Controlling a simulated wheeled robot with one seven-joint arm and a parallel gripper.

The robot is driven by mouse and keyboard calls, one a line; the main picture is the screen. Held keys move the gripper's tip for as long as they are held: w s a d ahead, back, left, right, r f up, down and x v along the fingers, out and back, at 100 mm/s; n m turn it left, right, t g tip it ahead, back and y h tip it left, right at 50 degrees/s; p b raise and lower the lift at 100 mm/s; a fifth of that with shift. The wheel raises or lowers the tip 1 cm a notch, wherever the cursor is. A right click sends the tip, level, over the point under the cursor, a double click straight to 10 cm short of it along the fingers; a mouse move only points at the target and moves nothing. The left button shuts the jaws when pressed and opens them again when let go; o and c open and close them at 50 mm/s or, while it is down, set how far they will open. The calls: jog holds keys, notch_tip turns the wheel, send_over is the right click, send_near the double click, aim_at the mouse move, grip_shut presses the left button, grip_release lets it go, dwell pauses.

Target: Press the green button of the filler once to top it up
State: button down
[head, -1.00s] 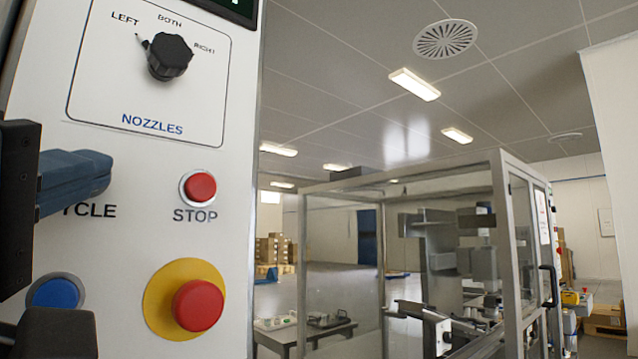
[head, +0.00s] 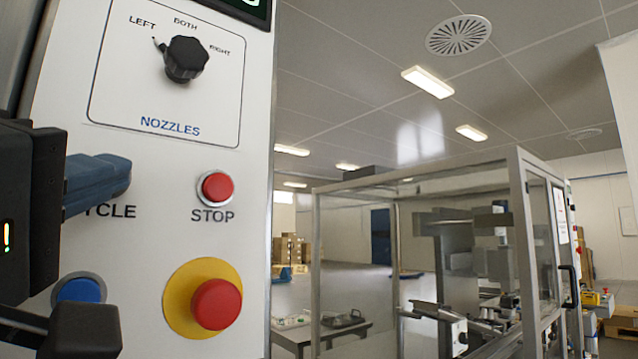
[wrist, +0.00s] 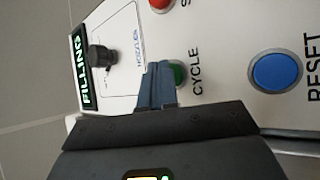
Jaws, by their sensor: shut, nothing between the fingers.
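The filler's white control panel (head: 160,240) fills the left of the head view and also shows in the wrist view (wrist: 215,50). Its green button (wrist: 180,75) is partly visible in the wrist view, above the word CYCLE and just beside my fingertips. In the head view my gripper hides the green button. My gripper (head: 124,175) has its blue-grey fingers shut with nothing between them, and they point at the panel. It also shows in the wrist view (wrist: 158,68), overlapping the button's edge. I cannot tell whether the fingertips touch it.
Close by on the panel are a red STOP button (head: 216,187), a red emergency button (head: 216,304) on a yellow disc, a blue RESET button (wrist: 275,71) and a black nozzle selector knob (head: 186,59). A framed glass machine enclosure (head: 522,250) stands behind to the right.

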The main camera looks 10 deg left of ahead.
dwell(0.5)
jog(key=shift+s+d, duration=0.55)
jog(key=shift+d, duration=0.05)
jog(key=shift+s+d+p, duration=0.85)
jog(key=shift+s+d, duration=0.8)
jog(key=shift+d, duration=0.3)
